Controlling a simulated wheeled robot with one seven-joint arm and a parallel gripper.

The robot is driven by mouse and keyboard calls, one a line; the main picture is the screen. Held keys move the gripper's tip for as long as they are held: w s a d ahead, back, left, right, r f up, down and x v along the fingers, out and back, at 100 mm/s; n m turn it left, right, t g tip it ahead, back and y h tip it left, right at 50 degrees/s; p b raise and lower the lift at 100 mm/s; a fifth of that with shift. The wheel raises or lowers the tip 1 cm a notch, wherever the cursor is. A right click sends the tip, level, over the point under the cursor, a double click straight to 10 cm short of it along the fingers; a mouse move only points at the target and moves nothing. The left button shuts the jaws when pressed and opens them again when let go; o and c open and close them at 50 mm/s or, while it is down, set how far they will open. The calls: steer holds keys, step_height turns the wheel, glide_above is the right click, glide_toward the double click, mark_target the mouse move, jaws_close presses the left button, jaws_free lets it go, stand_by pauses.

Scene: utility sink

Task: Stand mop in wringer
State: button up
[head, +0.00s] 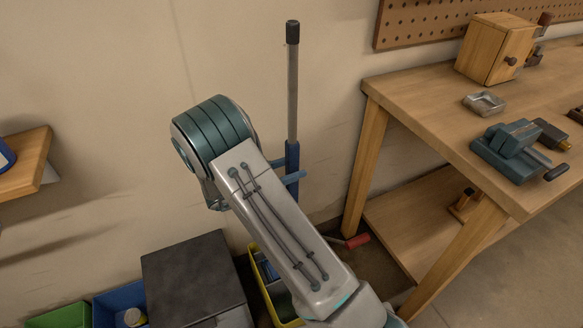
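The mop's pole (292,90) stands close to upright near the wall, with a dark cap at its top and a blue section lower down. A small blue piece juts sideways at that section; I cannot tell what it belongs to. My arm hides the pole's lower end and the mop head. A yellow bucket (257,262) stands on the floor, mostly behind my arm. A lever with a red grip (357,241) shows to the right of my arm, possibly the wringer's handle. The wringer itself is hidden. My gripper is hidden behind my arm, so its hold cannot be seen.
A wooden workbench (420,95) with a lower shelf stands at the right, bearing a vise (512,150), a metal tray (484,103) and a wooden box (497,48). A dark box (195,275), a blue bin (118,303) and a green bin (62,318) stand lower left.

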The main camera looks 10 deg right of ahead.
steer(key=shift+o, duration=0.3)
steer(key=shift+f, duration=0.1)
steer(key=shift+a, duration=0.1)
steer(key=s+a, duration=0.2)
steer(key=a, duration=1.1)
steer(key=shift+s+a, duration=0.2)
steer(key=shift+s, duration=0.15)
